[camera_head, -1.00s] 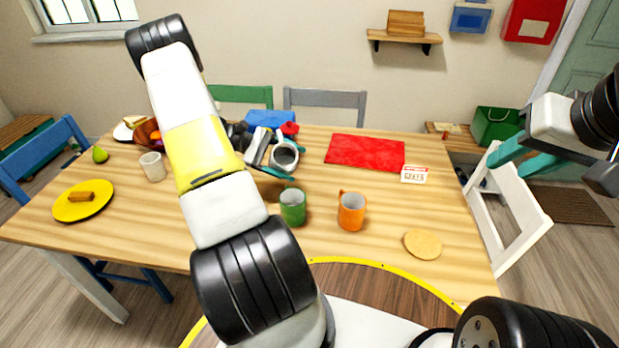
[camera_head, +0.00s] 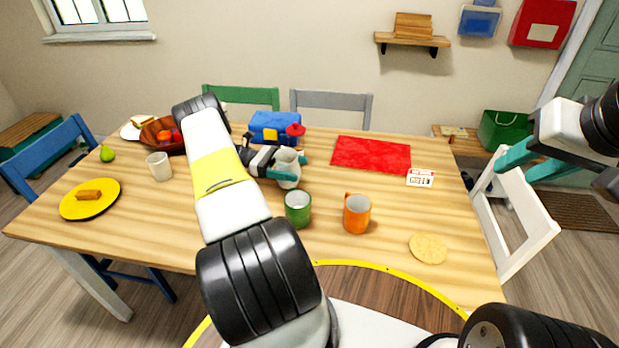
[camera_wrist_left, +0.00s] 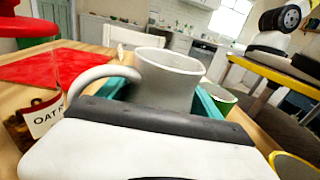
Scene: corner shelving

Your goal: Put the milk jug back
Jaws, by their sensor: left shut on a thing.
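The milk jug (camera_head: 288,167) is a pale grey-white jug in the middle of the table, behind the green mug. My left gripper (camera_head: 286,168) is shut around it, with teal fingers at its sides. In the left wrist view the jug (camera_wrist_left: 172,78) is upright, with its open mouth up and its handle on the left. I cannot tell whether its base touches the table. My right gripper (camera_head: 530,160) is empty, its teal fingers apart, at the right above the white chair.
A green mug (camera_head: 298,208) and an orange mug (camera_head: 357,213) stand in front of the jug. A red mat (camera_head: 371,154) lies to the right. A blue box (camera_head: 275,124) is behind.

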